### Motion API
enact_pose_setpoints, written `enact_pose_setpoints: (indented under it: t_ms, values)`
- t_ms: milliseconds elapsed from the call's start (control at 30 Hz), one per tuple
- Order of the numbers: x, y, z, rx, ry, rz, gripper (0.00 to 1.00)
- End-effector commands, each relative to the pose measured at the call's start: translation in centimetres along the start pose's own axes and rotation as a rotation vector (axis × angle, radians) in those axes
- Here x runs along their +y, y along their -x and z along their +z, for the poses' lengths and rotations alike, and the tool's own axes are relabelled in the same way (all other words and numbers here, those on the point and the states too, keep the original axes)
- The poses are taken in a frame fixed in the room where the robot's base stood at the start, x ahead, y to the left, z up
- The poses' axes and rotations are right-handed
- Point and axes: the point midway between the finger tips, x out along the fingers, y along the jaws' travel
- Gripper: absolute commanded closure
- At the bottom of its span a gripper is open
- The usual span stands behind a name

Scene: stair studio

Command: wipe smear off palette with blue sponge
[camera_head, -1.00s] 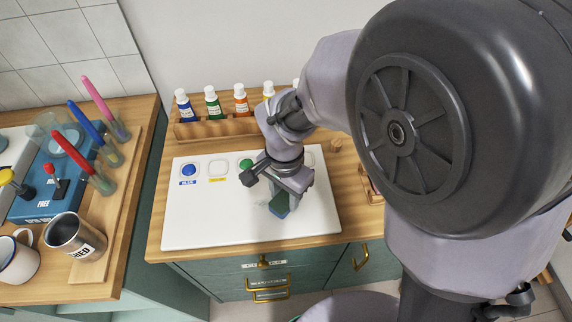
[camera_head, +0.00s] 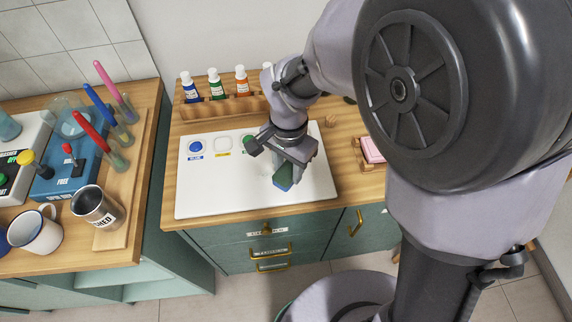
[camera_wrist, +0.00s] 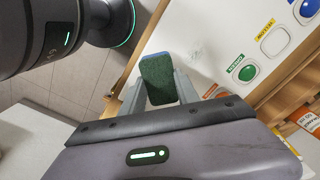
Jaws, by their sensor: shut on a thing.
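My gripper (camera_head: 287,167) is shut on the blue sponge (camera_head: 283,177), which has a dark green face. In the wrist view the sponge (camera_wrist: 160,80) sits between the two fingers (camera_wrist: 158,95). The white palette (camera_head: 225,195) lies flat on the wooden counter, and the sponge is over its right part; I cannot tell whether it touches the surface. A faint pale grey smear (camera_wrist: 194,55) shows on the palette beside the sponge in the wrist view.
Paint wells, one blue (camera_head: 196,147), line the palette's back edge. A wooden rack (camera_head: 210,109) with paint bottles stands behind. A pink block (camera_head: 373,150) lies to the right. A left counter holds a metal cup (camera_head: 97,207) and a white mug (camera_head: 35,232).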

Motion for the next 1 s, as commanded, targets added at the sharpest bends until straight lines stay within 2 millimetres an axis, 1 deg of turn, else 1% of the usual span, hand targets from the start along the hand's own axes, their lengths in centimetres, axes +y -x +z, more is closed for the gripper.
enact_pose_setpoints:
  t_ms: [33,100,333,1000]
  values:
    - [0.0,0.8,-0.2,0.000,0.000,0.000,1.00]
    - [0.0,1.4,-0.4,0.000,0.000,-0.001,1.00]
    - [0.1,3.1,-1.0,0.000,0.000,-0.001,1.00]
    - [0.1,3.2,-1.1,0.000,0.001,0.000,1.00]
